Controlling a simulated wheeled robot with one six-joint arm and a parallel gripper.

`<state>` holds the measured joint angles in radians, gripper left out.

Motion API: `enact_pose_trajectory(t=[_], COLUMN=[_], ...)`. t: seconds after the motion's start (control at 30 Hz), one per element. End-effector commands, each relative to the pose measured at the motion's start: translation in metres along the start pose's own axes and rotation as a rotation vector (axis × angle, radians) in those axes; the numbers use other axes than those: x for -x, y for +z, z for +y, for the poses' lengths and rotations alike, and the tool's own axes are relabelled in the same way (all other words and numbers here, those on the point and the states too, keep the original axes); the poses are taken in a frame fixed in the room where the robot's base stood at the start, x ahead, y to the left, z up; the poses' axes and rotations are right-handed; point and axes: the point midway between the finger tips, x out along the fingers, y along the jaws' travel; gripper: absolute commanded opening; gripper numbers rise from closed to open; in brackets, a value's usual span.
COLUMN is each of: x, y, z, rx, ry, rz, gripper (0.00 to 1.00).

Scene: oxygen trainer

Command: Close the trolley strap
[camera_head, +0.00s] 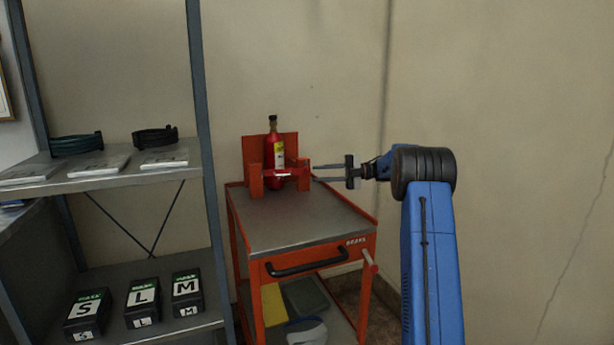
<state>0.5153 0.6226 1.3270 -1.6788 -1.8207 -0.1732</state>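A red cylinder (274,152) with a dark top and a yellow and white label stands upright in an orange holder (255,180) at the back of the orange trolley (255,252). A red strap (285,173) with a pale patch runs across the front of the cylinder at low height. I cannot tell whether its right end is fastened. My gripper (316,172) reaches in from the right, with its two thin fingers spread apart and pointing left at the holder's right side. Nothing shows between the fingers. Whether a fingertip touches the strap or holder is too small to tell.
A grey shelf (135,178) stands left of the trolley with dark coiled items and several lettered black boxes (143,302). The trolley's grey top is clear in front of the holder. A black handle (305,263) sticks out in front. Walls stand close behind and right.

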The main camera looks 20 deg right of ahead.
Motion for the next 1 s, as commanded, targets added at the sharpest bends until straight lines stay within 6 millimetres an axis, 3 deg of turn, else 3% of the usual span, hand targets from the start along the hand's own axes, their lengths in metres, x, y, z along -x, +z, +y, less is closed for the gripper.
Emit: enact_pose_trajectory(t=[0.2,0.57,0.7,0.87,1.0], x=[0.024,0.029,0.026,0.002,-0.026], y=[0.000,0.000,0.000,0.000,-0.002], z=[0.000,0.000,0.004,0.034,0.078], rx=[0.000,-0.001,0.002,0.018,0.027], ry=[0.000,-0.001,0.003,0.040,0.109], rz=[-0.001,0.001,-0.010,-0.102,-0.252], gripper=[0.25,0.25,0.00,0.00,0.00])
